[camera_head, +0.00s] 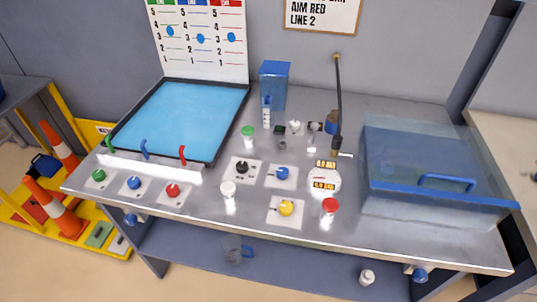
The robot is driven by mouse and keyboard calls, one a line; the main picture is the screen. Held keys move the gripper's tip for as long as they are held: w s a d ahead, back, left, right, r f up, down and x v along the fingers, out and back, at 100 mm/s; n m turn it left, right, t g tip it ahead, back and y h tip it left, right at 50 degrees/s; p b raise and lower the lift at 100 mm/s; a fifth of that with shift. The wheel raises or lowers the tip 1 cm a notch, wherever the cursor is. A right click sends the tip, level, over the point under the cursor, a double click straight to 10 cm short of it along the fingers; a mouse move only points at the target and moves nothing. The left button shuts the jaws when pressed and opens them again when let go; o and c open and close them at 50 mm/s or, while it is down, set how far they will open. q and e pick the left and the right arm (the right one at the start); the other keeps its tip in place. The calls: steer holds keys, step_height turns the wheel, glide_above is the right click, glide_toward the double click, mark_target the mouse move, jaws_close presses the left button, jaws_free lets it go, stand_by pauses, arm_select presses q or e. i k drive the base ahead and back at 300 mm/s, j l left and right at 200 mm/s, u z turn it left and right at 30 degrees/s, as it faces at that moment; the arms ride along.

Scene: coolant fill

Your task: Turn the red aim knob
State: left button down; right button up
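The red aim knob (173,190) sits on a white plate at the front left of the metal bench. A blue knob (134,183) and a green knob (98,175) stand in a row to its left. Behind the row are a red curved spout (182,154), a blue one (145,149) and a green one (109,144) at the front edge of the blue tray. The sign (318,15) on the wall reads "AIM RED LINE 2"; its top is cut off. Neither of my grippers is in view.
A line chart (197,60) with blue round markers stands behind the tray (113,134). More knobs, bottles and a gauge (323,181) fill the bench middle. A blue lidded box (425,150) stands at right. Traffic cones (55,205) stand at left.

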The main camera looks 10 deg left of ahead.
mark_target(172, 190)
steer(key=u, duration=1.15)
